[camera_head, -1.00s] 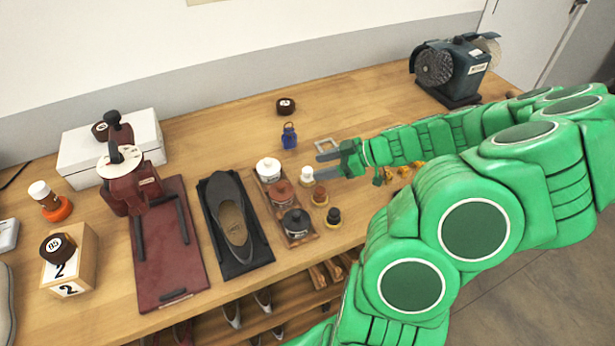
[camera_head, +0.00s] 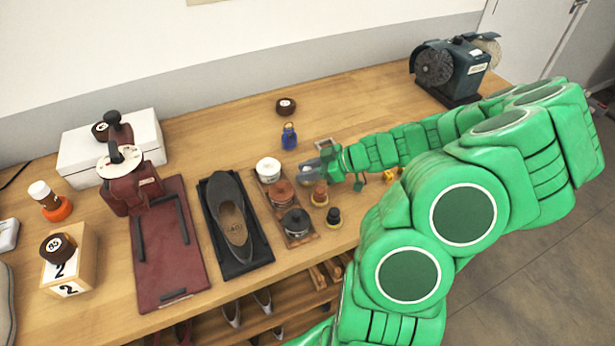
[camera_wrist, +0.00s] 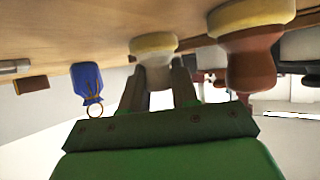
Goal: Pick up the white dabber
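The white dabber stands upright on the wooden bench. In the wrist view the white dabber (camera_wrist: 155,62) shows its pale yellow base and white body between my two fingers. My gripper (camera_wrist: 158,85) is around it, one finger on each side, and looks open; I cannot make out whether the fingers touch it.
A brown dabber (camera_head: 320,195) stands close beside my gripper, and a black one (camera_head: 334,217) nearer the front. A rack of jars (camera_head: 268,203) lies to the left.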

